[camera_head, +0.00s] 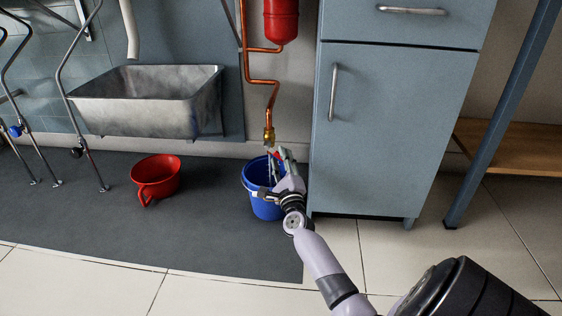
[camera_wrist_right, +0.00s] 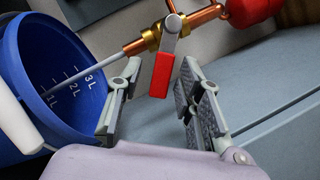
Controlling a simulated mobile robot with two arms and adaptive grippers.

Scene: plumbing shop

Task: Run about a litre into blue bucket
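The blue bucket (camera_head: 266,209) stands on the dark mat beneath a brass valve (camera_head: 269,134). In the right wrist view the bucket (camera_wrist_right: 20,75) has white 1L, 2L and 3L marks inside. A thin pale stream (camera_wrist_right: 85,73), apparently water, runs from the brass outlet into the bucket and ends near the 1L mark; the water surface is not clear. The valve's lever has a red grip (camera_wrist_right: 161,75) and lies across the pipe at an angle. My right gripper (camera_wrist_right: 162,68) is open, its fingers on either side of the lever's grip. My left gripper is not in view.
A red jug (camera_head: 156,176) stands on the mat (camera_head: 90,225) left of the bucket. A metal sink (camera_head: 146,100) is behind it. A grey-blue cabinet (camera_head: 395,130) stands close to the bucket's right. Copper pipe (camera_head: 262,81) runs up to a red tank (camera_head: 281,20).

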